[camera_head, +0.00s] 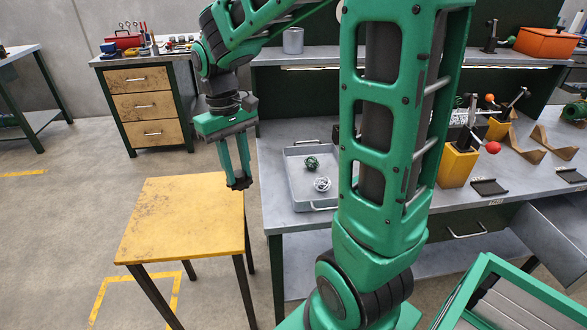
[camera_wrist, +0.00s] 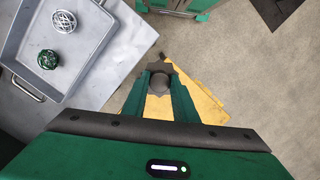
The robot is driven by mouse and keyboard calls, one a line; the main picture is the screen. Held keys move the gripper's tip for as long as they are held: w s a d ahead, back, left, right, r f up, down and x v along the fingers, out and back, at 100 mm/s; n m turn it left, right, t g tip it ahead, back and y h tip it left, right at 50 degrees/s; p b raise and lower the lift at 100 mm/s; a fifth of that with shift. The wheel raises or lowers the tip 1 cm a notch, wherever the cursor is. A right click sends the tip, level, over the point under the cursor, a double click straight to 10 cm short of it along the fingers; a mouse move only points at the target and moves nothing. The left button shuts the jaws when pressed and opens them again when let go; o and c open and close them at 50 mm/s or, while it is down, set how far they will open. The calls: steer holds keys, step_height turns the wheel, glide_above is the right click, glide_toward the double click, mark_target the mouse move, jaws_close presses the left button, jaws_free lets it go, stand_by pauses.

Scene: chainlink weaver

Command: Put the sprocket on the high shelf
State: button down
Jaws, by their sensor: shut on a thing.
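My gripper (camera_head: 238,183) points down over the right part of a yellow-topped stool (camera_head: 170,215), beside the workbench. In the wrist view its green fingers (camera_wrist: 160,85) are shut on a small dark toothed piece, the sprocket (camera_wrist: 160,72), at their tips. In the head view the sprocket is hard to tell from the dark fingertips. A raised shelf (camera_head: 330,57) with a light strip under it runs along the back of the workbench, higher than the gripper. My arm hides part of this shelf.
A grey tray (camera_head: 296,196) on the workbench (camera_head: 275,160) holds a green ball and a silver wire ball. A grey cylinder (camera_head: 293,41) and an orange box (camera_head: 546,42) stand on the raised shelf. A drawer cabinet (camera_head: 145,103) stands at the back left.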

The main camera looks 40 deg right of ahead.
steer(key=shift+w+d+f, duration=0.2)
steer(key=shift+d, duration=0.15)
steer(key=d+f, duration=0.2)
steer(key=d, duration=0.1)
steer(key=w+d+f, duration=0.1)
steer(key=d+f, duration=0.1)
steer(key=d, duration=0.2)
steer(key=d+f, duration=0.2)
steer(key=d, duration=0.2)
steer(key=shift+w+f, duration=0.15)
steer(key=shift+f, duration=2.15)
steer(key=c, duration=1.4)
jaws_free()
steer(key=shift+f, duration=0.1)
steer(key=shift+c, duration=0.2)
